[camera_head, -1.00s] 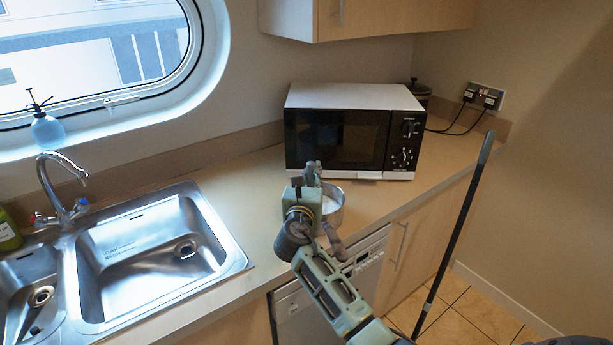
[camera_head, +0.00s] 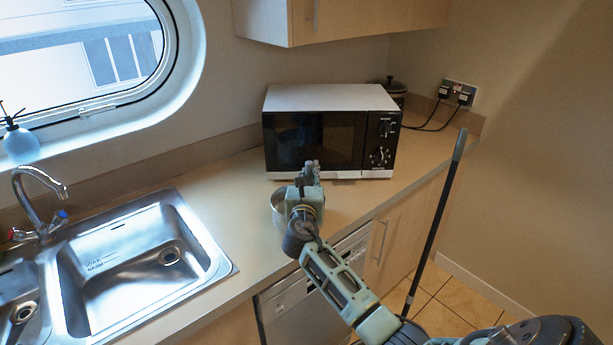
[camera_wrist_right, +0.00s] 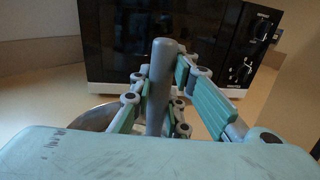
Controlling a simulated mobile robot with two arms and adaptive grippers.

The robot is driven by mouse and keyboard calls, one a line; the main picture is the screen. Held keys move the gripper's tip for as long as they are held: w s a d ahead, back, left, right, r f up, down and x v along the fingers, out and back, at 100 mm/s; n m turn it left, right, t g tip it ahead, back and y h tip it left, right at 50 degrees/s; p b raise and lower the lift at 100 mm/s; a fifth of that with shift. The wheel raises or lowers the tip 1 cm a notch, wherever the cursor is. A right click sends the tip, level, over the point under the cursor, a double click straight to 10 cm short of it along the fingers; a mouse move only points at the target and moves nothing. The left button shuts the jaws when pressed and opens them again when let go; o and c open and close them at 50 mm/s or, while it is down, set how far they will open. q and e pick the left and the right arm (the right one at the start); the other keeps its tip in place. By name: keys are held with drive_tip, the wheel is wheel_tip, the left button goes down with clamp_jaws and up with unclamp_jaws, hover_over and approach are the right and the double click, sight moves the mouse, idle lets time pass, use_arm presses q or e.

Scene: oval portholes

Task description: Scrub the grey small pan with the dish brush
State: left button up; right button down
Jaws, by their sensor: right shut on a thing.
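The grey small pan (camera_head: 279,205) stands on the counter in front of the microwave. My right gripper covers much of it in the head view. A curved piece of its rim shows at the lower left in the right wrist view (camera_wrist_right: 92,118). My right gripper (camera_head: 308,182) is over the pan's right part, its fingers closed around a grey rod-like handle (camera_wrist_right: 162,72), which I take as the dish brush. The brush head is hidden, so I cannot tell whether it touches the pan. My left gripper is not in view.
The microwave (camera_head: 330,140) stands close behind the pan. The steel sink (camera_head: 130,265) with its tap (camera_head: 38,195) is at the left. Counter between sink and pan is clear. A long dark pole (camera_head: 437,225) leans at the counter's right front edge.

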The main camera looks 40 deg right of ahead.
drive_tip(key=w+a, duration=0.1)
drive_tip(key=a, duration=0.6)
drive_tip(key=shift+w+p, duration=0.3)
drive_tip(key=shift+p, duration=0.05)
drive_tip(key=d+r+p, duration=0.3)
drive_tip(key=r+p, duration=1)
drive_tip(key=r, duration=0.1)
drive_tip(key=shift+s+d+r, duration=0.25)
drive_tip(key=shift+s+d, duration=0.05)
drive_tip(key=shift+s, duration=0.1)
idle(0.3)
wheel_tip(320, 180, up, 10)
idle(0.7)
idle(0.4)
